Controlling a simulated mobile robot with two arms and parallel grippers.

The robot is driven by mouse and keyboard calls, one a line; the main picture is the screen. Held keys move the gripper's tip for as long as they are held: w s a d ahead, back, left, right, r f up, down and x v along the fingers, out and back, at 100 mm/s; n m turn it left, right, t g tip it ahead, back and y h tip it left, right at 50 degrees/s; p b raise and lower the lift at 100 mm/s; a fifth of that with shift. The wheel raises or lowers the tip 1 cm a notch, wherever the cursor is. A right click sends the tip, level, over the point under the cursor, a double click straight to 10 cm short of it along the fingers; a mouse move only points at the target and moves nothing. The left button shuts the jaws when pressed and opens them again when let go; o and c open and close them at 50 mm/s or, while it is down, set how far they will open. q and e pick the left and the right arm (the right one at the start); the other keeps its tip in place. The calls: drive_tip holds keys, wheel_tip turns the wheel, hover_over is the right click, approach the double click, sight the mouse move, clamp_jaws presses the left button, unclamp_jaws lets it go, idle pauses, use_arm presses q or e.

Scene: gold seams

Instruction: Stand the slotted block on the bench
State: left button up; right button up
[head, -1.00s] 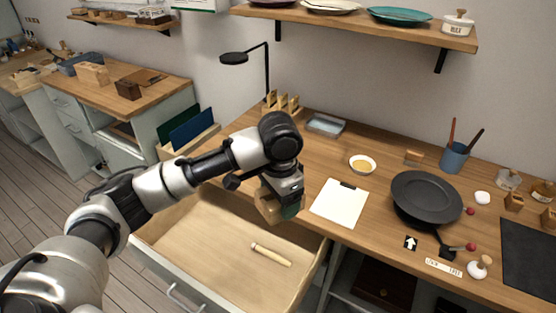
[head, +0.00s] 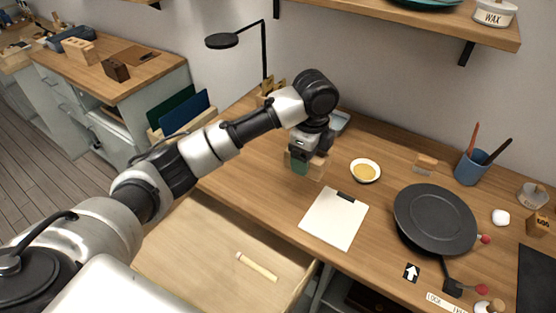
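My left gripper (head: 300,162) is over the bench (head: 262,205), left of the white bowl. It is shut on a pale wooden block (head: 316,170), which I take to be the slotted block. A green patch shows at the near side of the grip. The gripper hides much of the block, and its slot cannot be made out. I cannot tell whether the block touches the bench top. My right gripper is not in view.
An open drawer (head: 200,240) with a pale stick (head: 257,266) is below the bench's front edge. A black lamp (head: 222,41) stands behind. Bare bench lies left of the clipboard.

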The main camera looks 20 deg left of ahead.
use_arm(q)
drive_tip(key=shift+w+a+f, duration=0.25)
drive_tip(key=shift+w+a, duration=0.2)
drive_tip(key=shift+a, duration=0.2)
drive_tip(key=p, duration=0.2)
hover_over(268, 174)
wheel_tip(268, 174, down, 6)
wheel_tip(268, 174, down, 3)
drive_tip(key=shift+s+f, duration=0.1)
drive_tip(key=shift+f, duration=0.45)
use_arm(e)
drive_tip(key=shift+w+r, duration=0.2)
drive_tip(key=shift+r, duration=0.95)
use_arm(q)
drive_tip(key=o, duration=0.6)
drive_tip(key=shift+f, duration=0.1)
drive_tip(key=o, duration=0.4)
drive_tip(key=shift+o, duration=0.2)
